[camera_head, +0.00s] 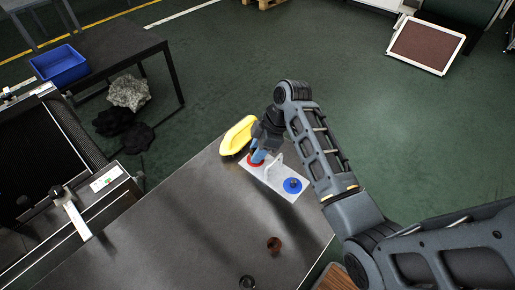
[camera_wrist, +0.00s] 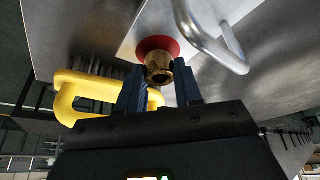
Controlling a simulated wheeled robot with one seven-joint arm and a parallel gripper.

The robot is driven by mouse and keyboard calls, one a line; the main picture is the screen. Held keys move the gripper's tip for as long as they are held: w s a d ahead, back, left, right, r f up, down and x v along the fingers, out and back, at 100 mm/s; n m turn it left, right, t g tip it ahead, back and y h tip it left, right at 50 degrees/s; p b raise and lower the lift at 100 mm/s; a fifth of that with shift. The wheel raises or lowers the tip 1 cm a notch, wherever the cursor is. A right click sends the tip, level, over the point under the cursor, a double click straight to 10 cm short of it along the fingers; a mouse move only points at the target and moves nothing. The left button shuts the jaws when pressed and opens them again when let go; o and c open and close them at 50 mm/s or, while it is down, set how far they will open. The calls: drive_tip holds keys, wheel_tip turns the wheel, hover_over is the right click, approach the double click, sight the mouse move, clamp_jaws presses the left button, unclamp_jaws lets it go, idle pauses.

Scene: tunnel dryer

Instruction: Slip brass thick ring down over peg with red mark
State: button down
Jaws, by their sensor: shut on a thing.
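The brass thick ring (camera_wrist: 159,68) is between my gripper's two blue fingertips (camera_wrist: 160,82) in the wrist view, and the jaws are shut on it. The red mark (camera_wrist: 148,45) is a round red disc on a pale metal plate, right behind the ring. The ring covers the disc's middle, so the peg is hidden and I cannot tell whether the ring is around it or just above it. In the head view my gripper (camera_head: 257,157) is tilted over the red end of the plate (camera_head: 257,174), and the ring is hidden there.
The plate has a bent metal handle (camera_head: 275,168) close beside the red mark and a blue disc with a peg (camera_head: 292,186) beyond it. A yellow object (camera_head: 238,135) lies close to my gripper. A reddish-brown ring (camera_head: 274,245) and a dark ring (camera_head: 247,282) lie near the table's front.

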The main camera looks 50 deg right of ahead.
drive_tip(key=shift+f, duration=0.35)
drive_tip(key=c, duration=0.7)
unclamp_jaws()
drive_tip(key=shift+b+v, duration=0.35)
drive_tip(key=shift+v, duration=3.6)
